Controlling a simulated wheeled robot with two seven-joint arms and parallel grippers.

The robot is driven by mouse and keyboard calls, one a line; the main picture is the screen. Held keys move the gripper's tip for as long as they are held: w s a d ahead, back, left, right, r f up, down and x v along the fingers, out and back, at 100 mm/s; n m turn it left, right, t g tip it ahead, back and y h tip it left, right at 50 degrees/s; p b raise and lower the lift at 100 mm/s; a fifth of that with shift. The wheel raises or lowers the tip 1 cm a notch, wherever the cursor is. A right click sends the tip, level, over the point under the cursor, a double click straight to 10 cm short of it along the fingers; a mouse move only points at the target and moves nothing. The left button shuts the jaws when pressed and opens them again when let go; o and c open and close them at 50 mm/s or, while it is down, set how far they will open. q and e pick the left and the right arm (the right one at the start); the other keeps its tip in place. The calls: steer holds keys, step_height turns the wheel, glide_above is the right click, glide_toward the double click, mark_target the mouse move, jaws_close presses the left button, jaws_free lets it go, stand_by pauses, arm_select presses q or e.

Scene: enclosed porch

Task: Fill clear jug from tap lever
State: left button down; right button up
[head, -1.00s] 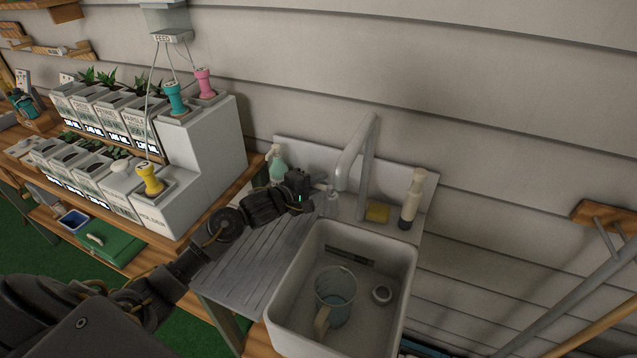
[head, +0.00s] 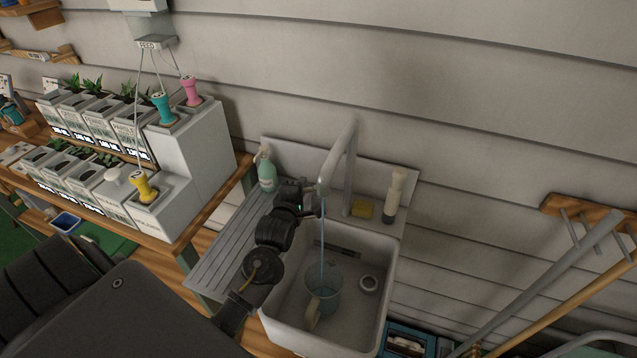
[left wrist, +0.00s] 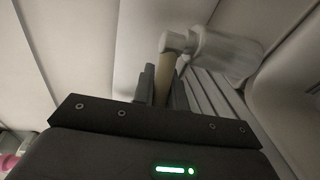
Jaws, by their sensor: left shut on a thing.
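The grey tap (head: 338,158) stands behind the white sink (head: 385,270), and a thin stream of water falls from its spout. The clear jug (head: 333,284) stands in the sink under the stream, its pale handle towards the front left. Bluish water shows in it, but I cannot read the level. My left gripper (head: 306,189) is at the left of the tap. In the left wrist view, its fingers are shut on the beige tap lever (left wrist: 164,85), beside the grey tap body (left wrist: 215,52). The lever is hidden in the head view. My right gripper is not in view.
A green soap bottle (head: 266,173) stands behind the ribbed drainer (head: 222,250). The bench at left holds planters (head: 95,125). Long-handled tools (head: 560,270) hang at right.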

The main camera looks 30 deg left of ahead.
arm_select(q)
steer(key=shift+s+f, duration=0.1)
stand_by(0.4)
steer(key=c, duration=1.4)
jaws_free()
steer(key=shift+s, duration=0.1)
steer(key=shift+s+d, duration=0.2)
steer(key=shift+s, duration=0.1)
steer(key=b+v, duration=0.2)
steer(key=v, duration=0.8)
steer(key=shift+r, duration=0.2)
steer(key=shift+w+d, duration=0.1)
